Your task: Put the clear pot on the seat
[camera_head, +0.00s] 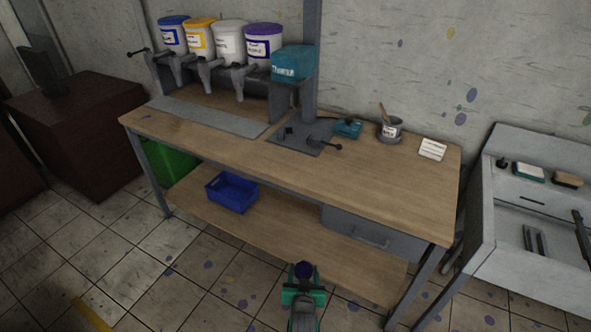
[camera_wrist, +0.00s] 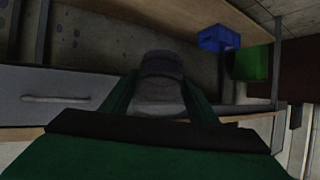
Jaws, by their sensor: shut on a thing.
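My gripper (camera_head: 303,290) is low in front of the workbench, its green fingers shut on the clear pot. The pot (camera_wrist: 160,90) looks like a see-through grey cylinder between the green fingers in the wrist view. In the head view the pot (camera_head: 303,270) shows a dark purple top. A dark grey plate (camera_head: 299,147) with small dark fittings and a black-knobbed lever lies on the bench top beyond my gripper. I cannot tell which part of it is the seat. The pot is apart from the bench top.
The wooden bench top (camera_head: 390,185) has free room at front right. Paint buckets (camera_head: 230,40) on dispensers stand at back left. A tin with a brush (camera_head: 388,130) and a white pad (camera_head: 432,149) stand right. A drawer (camera_head: 370,232) and blue crate (camera_head: 231,192) are below.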

